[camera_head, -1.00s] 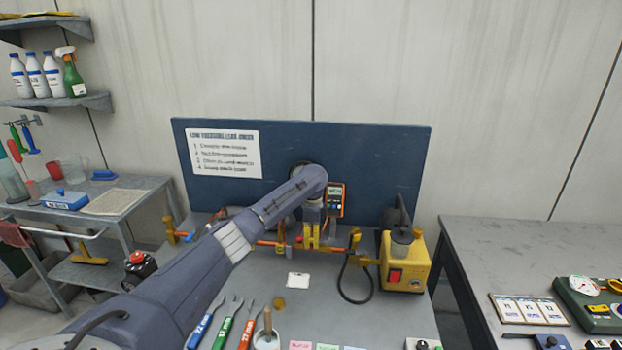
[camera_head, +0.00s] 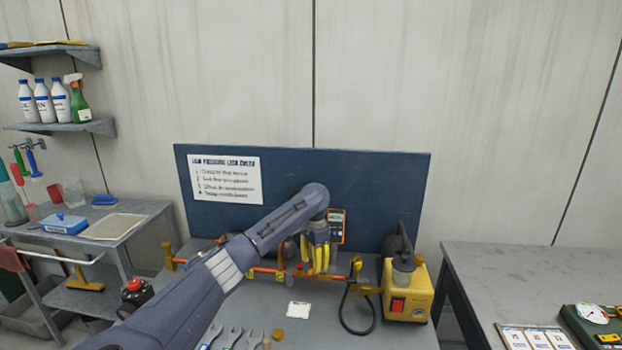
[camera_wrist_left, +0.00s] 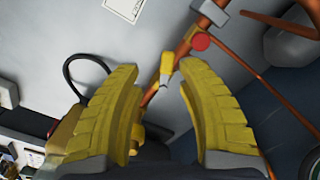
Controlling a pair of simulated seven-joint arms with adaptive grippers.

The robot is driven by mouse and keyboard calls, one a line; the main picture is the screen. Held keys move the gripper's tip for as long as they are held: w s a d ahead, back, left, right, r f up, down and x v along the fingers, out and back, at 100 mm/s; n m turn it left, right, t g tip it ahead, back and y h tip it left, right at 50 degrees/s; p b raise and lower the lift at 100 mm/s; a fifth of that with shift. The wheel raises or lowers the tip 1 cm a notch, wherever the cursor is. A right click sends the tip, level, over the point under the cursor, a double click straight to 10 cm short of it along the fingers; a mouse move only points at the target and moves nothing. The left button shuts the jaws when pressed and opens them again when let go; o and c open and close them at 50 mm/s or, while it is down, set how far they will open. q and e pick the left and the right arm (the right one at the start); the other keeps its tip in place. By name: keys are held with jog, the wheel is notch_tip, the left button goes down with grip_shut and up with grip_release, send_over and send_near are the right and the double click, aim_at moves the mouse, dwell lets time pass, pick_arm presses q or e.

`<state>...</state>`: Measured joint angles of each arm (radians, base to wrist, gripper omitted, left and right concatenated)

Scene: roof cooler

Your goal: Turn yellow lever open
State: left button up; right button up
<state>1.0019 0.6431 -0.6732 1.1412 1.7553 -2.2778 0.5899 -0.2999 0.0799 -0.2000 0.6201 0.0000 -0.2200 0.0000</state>
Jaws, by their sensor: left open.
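My left gripper (camera_head: 318,268) hangs from the arm over the copper pipe (camera_head: 268,269), in front of the blue board. In the left wrist view its two ribbed yellow fingers (camera_wrist_left: 160,80) are apart with nothing clamped between them. A yellow lever (camera_wrist_left: 167,66) on the copper pipe shows between and just beyond the fingertips; contact cannot be told. In the head view a yellow lever (camera_head: 356,266) stands on the pipe to the right of the gripper. The gripper hides part of the pipe. My right gripper is not in view.
A yellow pump (camera_head: 420,296) with a black hose (camera_head: 343,312) stands right of the pipe. An orange meter (camera_head: 337,226) is on the blue board (camera_head: 375,185). A white card (camera_head: 298,310) lies on the bench. In the wrist view a red knob (camera_wrist_left: 201,41) is on the pipe.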

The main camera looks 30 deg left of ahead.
pick_arm(q)
notch_tip(320, 180, up, 14)
jog(key=f, duration=0.1)
jog(key=w+a+r+n+t+y, duration=0.1)
jog(key=w+a+r+n+t, duration=0.1)
jog(key=r, duration=0.4)
jog(key=w+a+r+n+t+y, duration=0.2)
jog(key=w+a+r+n+t, duration=0.1)
jog(key=w+r, duration=0.3)
jog(key=shift+a+r+n+t, duration=0.15)
jog(key=shift+a+n+t, duration=0.15)
jog(key=shift+a+n, duration=0.45)
jog(key=shift+r, duration=0.1)
jog(key=shift+c, duration=0.4)
